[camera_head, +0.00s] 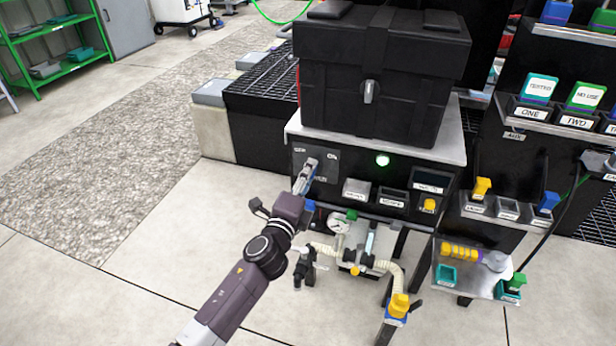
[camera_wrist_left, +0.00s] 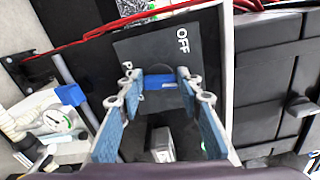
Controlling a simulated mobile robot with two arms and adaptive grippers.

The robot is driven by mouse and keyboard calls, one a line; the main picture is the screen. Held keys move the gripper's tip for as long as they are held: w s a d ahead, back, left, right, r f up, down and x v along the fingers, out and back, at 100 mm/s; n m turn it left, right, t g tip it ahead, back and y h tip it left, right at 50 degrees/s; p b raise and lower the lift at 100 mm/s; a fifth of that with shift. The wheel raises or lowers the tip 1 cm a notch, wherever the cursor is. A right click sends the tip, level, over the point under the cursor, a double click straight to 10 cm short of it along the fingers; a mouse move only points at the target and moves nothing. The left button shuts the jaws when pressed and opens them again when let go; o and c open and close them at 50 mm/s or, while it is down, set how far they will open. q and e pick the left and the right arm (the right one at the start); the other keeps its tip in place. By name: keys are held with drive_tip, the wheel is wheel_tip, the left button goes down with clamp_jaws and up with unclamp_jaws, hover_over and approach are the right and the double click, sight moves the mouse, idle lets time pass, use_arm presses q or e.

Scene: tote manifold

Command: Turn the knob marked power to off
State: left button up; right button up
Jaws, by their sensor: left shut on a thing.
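The power panel (camera_head: 325,163) is a dark plate on the front of the black cabinet, with white lettering. In the wrist view the word OFF (camera_wrist_left: 183,40) reads clearly on the plate (camera_wrist_left: 150,50); other lettering is partly hidden by the fingers. A blue knob bar (camera_wrist_left: 159,82) sits between the fingertips. My left gripper (camera_head: 309,168) reaches up to the panel in the head view and covers the knob there. In the wrist view my left gripper (camera_wrist_left: 159,80) is shut on the knob, one finger on each side. My right gripper is not in view.
A green lamp (camera_head: 383,160) glows right of the panel. A large black case (camera_head: 385,75) stands on the cabinet top. Labelled bins and a small shelf (camera_head: 475,275) lie to the right. Below are hoses and a gauge (camera_wrist_left: 55,120). Open floor lies to the left.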

use_arm(q)
drive_tip(key=shift+f+n+p, duration=0.2)
drive_tip(key=shift+n+p, duration=0.25)
drive_tip(key=shift+n, duration=2.4)
drive_tip(key=shift+f+n+p, duration=0.2)
drive_tip(key=shift+n+p, duration=0.25)
drive_tip(key=shift+n, duration=2.4)
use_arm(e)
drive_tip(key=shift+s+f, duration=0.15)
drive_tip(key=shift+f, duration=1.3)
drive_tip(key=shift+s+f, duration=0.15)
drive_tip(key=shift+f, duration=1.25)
use_arm(q)
drive_tip(key=o, duration=1.2)
drive_tip(key=shift+c, duration=0.2)
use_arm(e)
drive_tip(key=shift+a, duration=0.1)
use_arm(q)
drive_tip(key=shift+s, duration=0.15)
drive_tip(key=v, duration=1.2)
